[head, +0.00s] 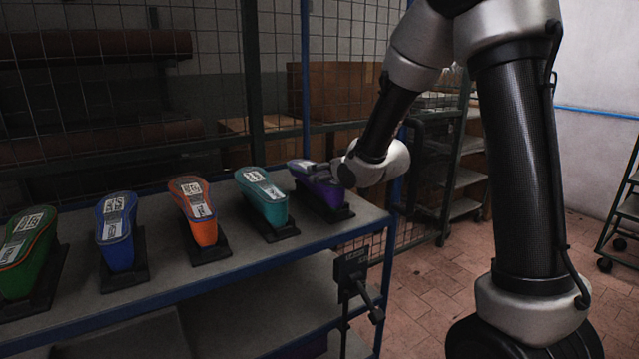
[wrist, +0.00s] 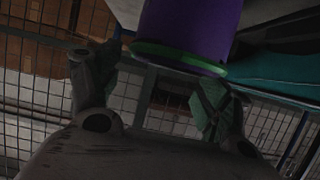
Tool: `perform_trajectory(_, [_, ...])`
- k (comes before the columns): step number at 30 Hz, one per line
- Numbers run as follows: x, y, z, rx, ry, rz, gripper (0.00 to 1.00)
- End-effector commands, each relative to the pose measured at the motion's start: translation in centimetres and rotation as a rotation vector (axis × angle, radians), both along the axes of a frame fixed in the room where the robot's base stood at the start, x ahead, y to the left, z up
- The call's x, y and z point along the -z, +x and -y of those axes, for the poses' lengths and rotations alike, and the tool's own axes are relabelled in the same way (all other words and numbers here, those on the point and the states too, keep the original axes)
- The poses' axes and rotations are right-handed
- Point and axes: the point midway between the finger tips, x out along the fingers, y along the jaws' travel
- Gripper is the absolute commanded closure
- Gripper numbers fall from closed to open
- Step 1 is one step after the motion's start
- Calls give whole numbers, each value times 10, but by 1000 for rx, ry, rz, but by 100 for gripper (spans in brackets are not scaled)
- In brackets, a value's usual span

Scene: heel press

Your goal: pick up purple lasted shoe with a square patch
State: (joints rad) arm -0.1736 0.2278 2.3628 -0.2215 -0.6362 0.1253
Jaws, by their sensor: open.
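The purple lasted shoe (head: 324,193) stands on a black stand (head: 338,212) at the right end of the table, sole up. My gripper (head: 335,172) is at its upper right side in the head view and hides part of it. In the wrist view the purple shoe (wrist: 190,32), with a green band along its edge, is just beyond the open fingers (wrist: 152,95). The fingers stand apart with nothing between them. I cannot tell whether a finger touches the shoe. A pale label shows on the sole, but its patch shape is too small to tell.
A teal shoe (head: 262,198) stands close left of the purple one. Orange (head: 195,210), blue (head: 116,232) and green (head: 25,250) shoes stand farther left on the grey table (head: 160,262). A wire mesh fence (head: 350,35) and a cardboard box (head: 338,90) are behind.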

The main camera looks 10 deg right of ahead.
Motion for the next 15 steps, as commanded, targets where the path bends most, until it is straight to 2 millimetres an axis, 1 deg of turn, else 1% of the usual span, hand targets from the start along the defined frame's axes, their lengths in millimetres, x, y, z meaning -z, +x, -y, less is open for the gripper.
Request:
perform_trajectory(2, [9,11,-4,0,-1,-3,21])
perform_trajectory(6, [14,26,-9,1,-1,-1,21])
perform_trajectory(9, [15,29,-10,1,-1,-1,21])
perform_trajectory(14, [15,29,-10,1,-1,-1,21])
perform_trajectory(15, [15,29,-10,1,-1,-1,25])
